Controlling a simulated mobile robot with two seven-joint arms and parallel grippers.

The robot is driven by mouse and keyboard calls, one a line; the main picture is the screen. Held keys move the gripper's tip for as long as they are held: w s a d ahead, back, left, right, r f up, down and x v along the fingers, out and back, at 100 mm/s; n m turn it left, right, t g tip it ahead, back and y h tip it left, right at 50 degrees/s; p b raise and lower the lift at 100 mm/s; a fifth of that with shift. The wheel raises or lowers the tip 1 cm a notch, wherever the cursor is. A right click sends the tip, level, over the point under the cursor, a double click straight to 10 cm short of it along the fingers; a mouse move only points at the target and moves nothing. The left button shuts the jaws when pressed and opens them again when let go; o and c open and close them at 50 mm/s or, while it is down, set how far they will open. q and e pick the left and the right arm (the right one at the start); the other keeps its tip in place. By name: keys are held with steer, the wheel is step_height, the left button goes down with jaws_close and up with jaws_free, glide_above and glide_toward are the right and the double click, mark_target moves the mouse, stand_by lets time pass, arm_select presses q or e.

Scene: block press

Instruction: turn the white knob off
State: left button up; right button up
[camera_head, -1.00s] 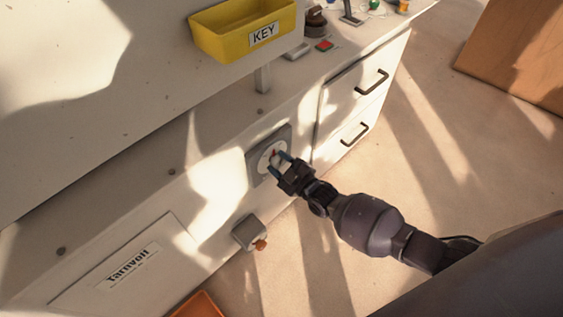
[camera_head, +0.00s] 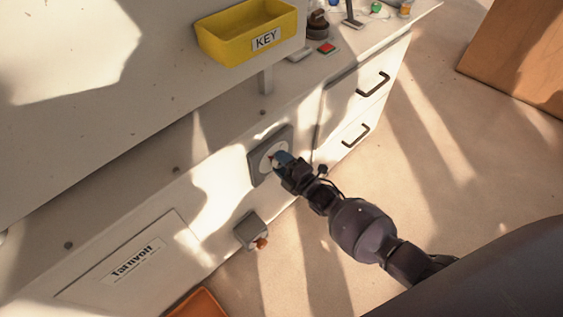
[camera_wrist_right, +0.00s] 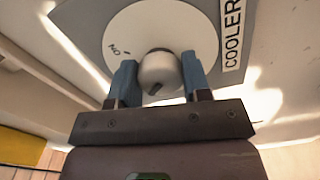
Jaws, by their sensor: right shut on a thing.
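The white knob (camera_wrist_right: 158,70) sits on a round white dial (camera_wrist_right: 140,27) labelled COOLER, with an ON mark at the dial's left in the right wrist view. A dark pointer mark shows on the knob's lower edge. My right gripper (camera_wrist_right: 160,80) is shut on the knob, one blue finger on each side. In the head view my right gripper (camera_head: 280,161) is at the grey dial plate (camera_head: 257,167) on the cabinet front and hides most of the knob. My left gripper is not in view.
A grey box with an orange knob (camera_head: 261,243) sits lower on the cabinet front. A yellow KEY bin (camera_head: 225,46) hangs above. Two drawers with dark handles (camera_head: 374,85) are to the right. An orange bin (camera_head: 199,304) stands below.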

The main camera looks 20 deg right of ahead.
stand_by(0.6)
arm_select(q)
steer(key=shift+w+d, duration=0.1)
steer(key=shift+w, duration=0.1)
arm_select(e)
steer(key=o, duration=0.9)
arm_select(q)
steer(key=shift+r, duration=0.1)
arm_select(e)
steer(key=shift+s, duration=0.1)
arm_select(q)
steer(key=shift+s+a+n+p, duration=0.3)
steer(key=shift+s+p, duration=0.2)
steer(key=shift+p, duration=0.5)
arm_select(e)
steer(key=shift+v, duration=5.35)
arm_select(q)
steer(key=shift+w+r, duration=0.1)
